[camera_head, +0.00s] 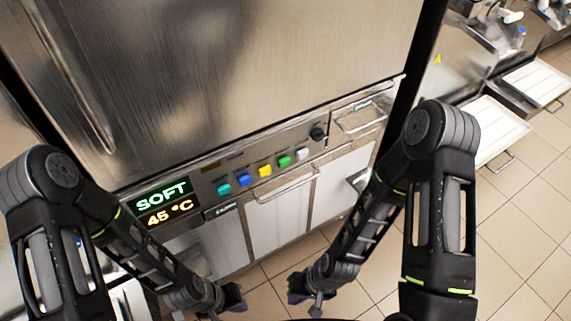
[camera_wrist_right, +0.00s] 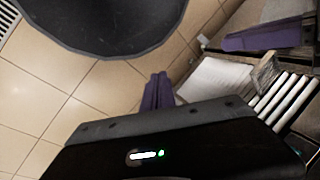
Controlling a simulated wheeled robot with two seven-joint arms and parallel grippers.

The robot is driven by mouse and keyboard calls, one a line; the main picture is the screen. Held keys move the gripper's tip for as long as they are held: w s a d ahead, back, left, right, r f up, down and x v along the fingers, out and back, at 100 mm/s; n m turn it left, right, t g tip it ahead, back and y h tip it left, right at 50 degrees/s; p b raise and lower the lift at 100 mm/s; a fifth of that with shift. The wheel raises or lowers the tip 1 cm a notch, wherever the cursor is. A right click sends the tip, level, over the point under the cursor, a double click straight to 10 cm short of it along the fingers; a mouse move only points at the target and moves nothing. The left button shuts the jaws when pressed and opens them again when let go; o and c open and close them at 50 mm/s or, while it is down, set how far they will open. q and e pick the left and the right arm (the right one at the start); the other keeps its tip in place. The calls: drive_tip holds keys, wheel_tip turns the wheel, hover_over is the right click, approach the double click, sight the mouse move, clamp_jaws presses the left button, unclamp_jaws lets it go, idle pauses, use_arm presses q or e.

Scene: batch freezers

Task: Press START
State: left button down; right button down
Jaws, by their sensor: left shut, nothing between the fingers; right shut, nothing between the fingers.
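The control panel of the steel machine runs across its front in the head view. Its display (camera_head: 163,203) reads "SOFT" and "45 °C". To the right of it is a row of buttons: teal (camera_head: 224,189), blue (camera_head: 244,179), yellow (camera_head: 265,170), green (camera_head: 284,161) and white (camera_head: 302,153). Their labels are too small to read, so I cannot tell which is START. My left gripper (camera_head: 236,298) and right gripper (camera_head: 297,290) are both shut and empty, low in front of the machine, apart from the panel. The right gripper's purple fingers (camera_wrist_right: 158,92) show in the right wrist view.
A black knob (camera_head: 318,134) sits right of the buttons. A large steel door (camera_head: 200,70) is above the panel, white lower fronts (camera_head: 281,213) with handles below. White trays (camera_head: 494,127) jut out at the right. The tiled floor (camera_head: 510,215) is clear.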

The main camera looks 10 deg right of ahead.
sight(284, 162)
drive_tip(key=w+d+r+m+t+y+b, duration=0.3)
drive_tip(key=w+d+r+m+y+b, duration=0.1)
drive_tip(key=w+r, duration=0.5)
drive_tip(key=w+d+r+m+t+y+b, duration=0.3)
drive_tip(key=w+r+m+y, duration=0.3)
drive_tip(key=w+r, duration=0.3)
drive_tip(key=shift+w+d+r+m+y+b, duration=0.4)
drive_tip(key=shift+d+r+y+b, duration=0.15)
drive_tip(key=shift+y+b, duration=0.3)
drive_tip(key=shift+w, duration=0.15)
drive_tip(key=w+a+b, duration=0.2)
drive_tip(key=w+a, duration=0.1)
drive_tip(key=w, duration=0.5)
drive_tip(key=shift+a, duration=0.15)
